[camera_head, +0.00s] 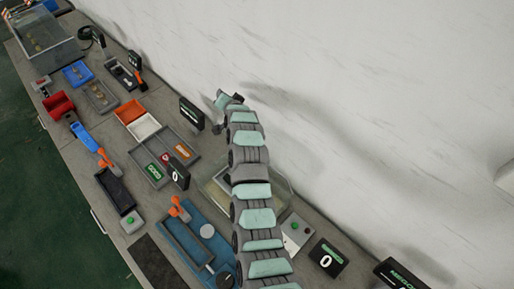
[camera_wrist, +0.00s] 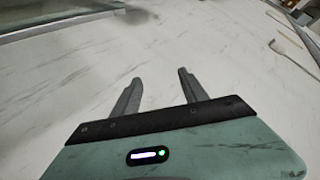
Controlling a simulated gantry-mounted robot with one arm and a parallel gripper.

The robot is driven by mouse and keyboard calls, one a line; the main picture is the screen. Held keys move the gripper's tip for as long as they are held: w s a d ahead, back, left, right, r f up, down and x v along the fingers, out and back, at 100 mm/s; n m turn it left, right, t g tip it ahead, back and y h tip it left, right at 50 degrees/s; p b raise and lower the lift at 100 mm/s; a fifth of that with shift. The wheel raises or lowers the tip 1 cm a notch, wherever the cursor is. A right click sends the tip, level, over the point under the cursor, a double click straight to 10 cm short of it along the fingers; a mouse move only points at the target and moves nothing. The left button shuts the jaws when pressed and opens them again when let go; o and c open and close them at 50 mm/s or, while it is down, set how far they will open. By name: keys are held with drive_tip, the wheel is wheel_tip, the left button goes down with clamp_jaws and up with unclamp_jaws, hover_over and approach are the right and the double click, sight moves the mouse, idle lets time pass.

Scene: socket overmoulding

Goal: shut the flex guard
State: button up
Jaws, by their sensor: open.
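Two clear covers show in the head view, and I cannot tell for sure which is the flex guard. One clear cover (camera_head: 282,190) is low at the middle, partly hidden behind my arm. The other is a clear box (camera_head: 38,32) with a grey frame at the far upper left end of the bench. My gripper (camera_wrist: 157,88) is open, with two dark fingers apart and nothing between them. In the head view the arm's end is near the wall, beyond the middle cover. A glassy framed edge (camera_wrist: 60,24) crosses the wrist view's top left, apart from the fingers.
A blue tray (camera_head: 190,240) and an orange-handled tool (camera_head: 178,208) lie left of the arm. A grey tray (camera_head: 165,155), red bin (camera_head: 58,104) and several small displays line the bench. A green-button panel (camera_head: 296,228) stands right. The pale wall is bare.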

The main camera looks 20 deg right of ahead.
drive_tip(key=s+d+r+m+g+y+b, duration=0.1)
drive_tip(key=s+d+g+b, duration=0.1)
drive_tip(key=s+g, duration=0.55)
drive_tip(key=s+d+r+g+y+b, duration=0.1)
drive_tip(key=s+d+g+b, duration=0.2)
drive_tip(key=s, duration=0.8)
drive_tip(key=shift+g, duration=0.55)
drive_tip(key=f+p, duration=0.1)
drive_tip(key=f, duration=0.2)
drive_tip(key=w+f+p, duration=0.1)
drive_tip(key=f, duration=0.2)
drive_tip(key=f+p, duration=0.1)
drive_tip(key=f, duration=0.3)
drive_tip(key=shift+w+a, duration=0.3)
drive_tip(key=shift+a, duration=0.05)
clamp_jaws()
